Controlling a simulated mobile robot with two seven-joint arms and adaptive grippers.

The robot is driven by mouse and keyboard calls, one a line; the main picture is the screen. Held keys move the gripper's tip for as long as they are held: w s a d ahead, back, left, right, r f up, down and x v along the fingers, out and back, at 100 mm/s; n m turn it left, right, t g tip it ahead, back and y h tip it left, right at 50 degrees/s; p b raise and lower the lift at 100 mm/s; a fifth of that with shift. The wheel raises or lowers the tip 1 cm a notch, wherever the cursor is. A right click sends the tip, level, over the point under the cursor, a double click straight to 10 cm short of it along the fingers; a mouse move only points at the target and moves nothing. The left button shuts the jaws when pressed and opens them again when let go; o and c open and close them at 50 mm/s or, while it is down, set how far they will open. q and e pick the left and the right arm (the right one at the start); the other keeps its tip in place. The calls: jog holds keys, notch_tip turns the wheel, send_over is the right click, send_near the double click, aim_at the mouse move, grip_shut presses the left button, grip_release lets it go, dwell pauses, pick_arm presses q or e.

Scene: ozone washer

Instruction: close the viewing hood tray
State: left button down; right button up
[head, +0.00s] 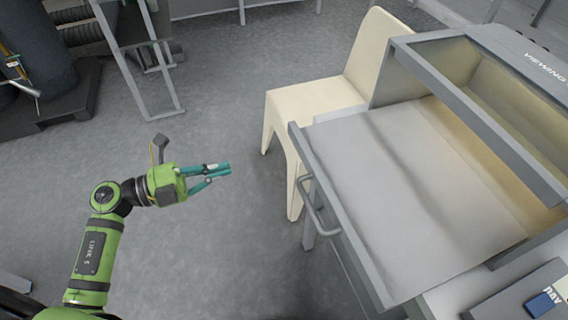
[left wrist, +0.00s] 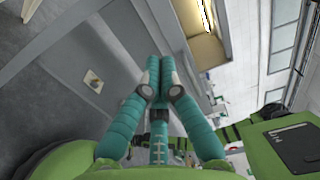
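The viewing hood (head: 540,58) is a grey box with a lit, cream-coloured inside and "VIEWING" lettering on top, at the right of the head view. Its tray (head: 385,185) is flat and pale grey with a raised grey rim, and it sticks out of the hood towards the left. A bar handle (head: 318,207) sits on the tray's front face. My left gripper (head: 229,171) is left of the handle, apart from it, over open floor. My right gripper does not show.
A cream chair (head: 345,75) stands behind the tray, close to its far front corner. A blue-and-white box (head: 545,298) lies at the lower right. A metal frame (head: 145,60) and dark cylinders on a pallet (head: 65,112) are at the upper left. The floor between is clear.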

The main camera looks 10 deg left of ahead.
aim_at(297, 149)
pick_arm(q)
jog(key=p+x, duration=0.2)
jog(key=x, duration=1)
jog(key=shift+d, duration=0.4)
jog(key=shift+w+d, duration=0.25)
jog(key=shift+d, duration=0.35)
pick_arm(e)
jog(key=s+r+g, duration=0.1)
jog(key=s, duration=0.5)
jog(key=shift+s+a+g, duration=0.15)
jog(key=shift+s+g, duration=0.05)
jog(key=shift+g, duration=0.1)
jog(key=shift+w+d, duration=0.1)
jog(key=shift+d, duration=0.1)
